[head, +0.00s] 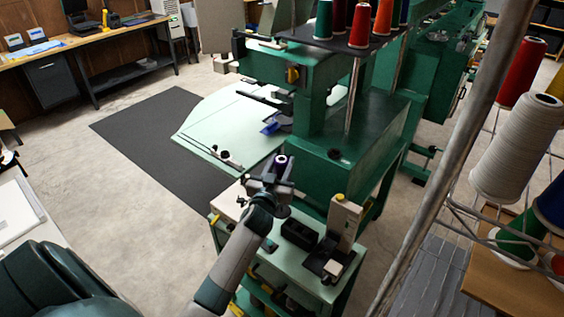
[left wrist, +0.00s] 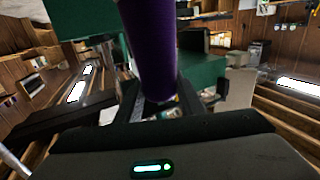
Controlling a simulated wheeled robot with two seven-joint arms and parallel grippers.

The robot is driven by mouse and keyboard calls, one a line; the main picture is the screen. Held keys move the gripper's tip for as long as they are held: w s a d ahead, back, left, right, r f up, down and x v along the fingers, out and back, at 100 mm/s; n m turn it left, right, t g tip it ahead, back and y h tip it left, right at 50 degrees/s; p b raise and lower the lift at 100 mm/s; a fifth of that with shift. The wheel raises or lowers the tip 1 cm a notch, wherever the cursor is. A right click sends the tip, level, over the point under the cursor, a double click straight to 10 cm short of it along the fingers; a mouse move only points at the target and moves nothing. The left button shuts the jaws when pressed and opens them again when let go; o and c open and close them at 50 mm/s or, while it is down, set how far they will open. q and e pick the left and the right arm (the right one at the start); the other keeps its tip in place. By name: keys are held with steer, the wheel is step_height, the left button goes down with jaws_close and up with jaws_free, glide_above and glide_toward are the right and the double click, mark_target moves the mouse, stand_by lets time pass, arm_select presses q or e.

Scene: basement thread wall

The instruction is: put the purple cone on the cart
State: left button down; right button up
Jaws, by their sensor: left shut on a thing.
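The purple cone (left wrist: 150,50) stands large in the left wrist view, between the fingers of my left gripper (left wrist: 155,105). In the head view only a small part of the cone (head: 281,167) shows above my left gripper (head: 272,182), which is shut on it. The cart (head: 290,272) has a pale green top and stands below and around my left forearm, beside the green machine. The gripper is over the back part of the cart in the picture; its exact height above the top is hard to tell. My right gripper is out of view.
On the cart are a black open box (head: 298,234) and a beige upright device (head: 343,222) on a dark base. A green embroidery machine (head: 345,165) stands behind. A rack with thread cones (head: 515,150) and a metal post (head: 455,150) stand at right.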

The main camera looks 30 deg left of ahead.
arm_select(q)
steer(key=shift+f, duration=0.1)
step_height(320, 180, down, 9)
steer(key=b, duration=0.8)
steer(key=shift+f+b, duration=0.55)
steer(key=shift+b, duration=0.1)
steer(key=shift+f, duration=0.3)
stand_by(0.7)
steer(key=c, duration=1.1)
jaws_free()
